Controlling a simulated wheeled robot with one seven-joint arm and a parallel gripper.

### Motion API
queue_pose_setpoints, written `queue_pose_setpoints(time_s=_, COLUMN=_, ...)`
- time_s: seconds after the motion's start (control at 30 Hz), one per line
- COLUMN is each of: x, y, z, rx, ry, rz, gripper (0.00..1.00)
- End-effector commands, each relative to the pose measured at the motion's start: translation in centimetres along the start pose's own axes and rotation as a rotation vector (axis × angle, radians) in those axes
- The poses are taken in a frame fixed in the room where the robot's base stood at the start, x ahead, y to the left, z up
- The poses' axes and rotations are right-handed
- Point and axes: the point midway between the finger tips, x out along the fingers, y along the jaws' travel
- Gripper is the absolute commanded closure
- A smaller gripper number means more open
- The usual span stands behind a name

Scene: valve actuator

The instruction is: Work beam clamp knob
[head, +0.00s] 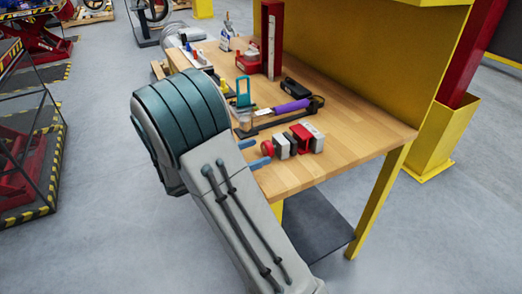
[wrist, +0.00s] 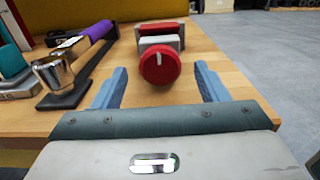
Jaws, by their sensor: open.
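The beam clamp (head: 299,139) sits on the wooden workbench near its front edge, with red and grey blocks and a round red knob (head: 267,148) on its left end. In the wrist view the knob (wrist: 160,67) faces me, with a white mark at its top, and the clamp's grey and red body (wrist: 161,34) lies behind it. My gripper (wrist: 159,82) is open, its blue fingers standing apart on either side of the knob and not touching it. In the head view my gripper (head: 253,153) is at the bench edge, partly hidden by my arm.
On the workbench (head: 364,134), a hammer with a purple grip (head: 291,107) lies in a dark holder behind the clamp; its metal head (wrist: 53,73) is left of my gripper. A teal-handled padlock (head: 241,97) and a red device (head: 250,62) stand farther back. The bench right of the clamp is clear.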

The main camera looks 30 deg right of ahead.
Motion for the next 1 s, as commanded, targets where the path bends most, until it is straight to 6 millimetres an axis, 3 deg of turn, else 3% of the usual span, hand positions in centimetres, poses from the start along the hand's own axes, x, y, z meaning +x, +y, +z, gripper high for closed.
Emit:
queue_pose_setpoints(time_s=0.2, x=2.1, y=0.0, z=0.0, rx=0.000, ry=0.000, rz=-0.001, gripper=0.33)
queue_pose_setpoints(time_s=0.53, x=2.4, y=0.0, z=0.0, rx=0.001, ry=0.000, rz=0.000, gripper=0.33)
queue_pose_setpoints(time_s=0.7, x=2.4, y=0.0, z=0.0, rx=0.001, ry=0.000, rz=0.000, gripper=0.78)
queue_pose_setpoints(time_s=1.0, x=2.4, y=0.0, z=-0.1, rx=0.028, ry=0.000, rz=0.000, gripper=0.77)
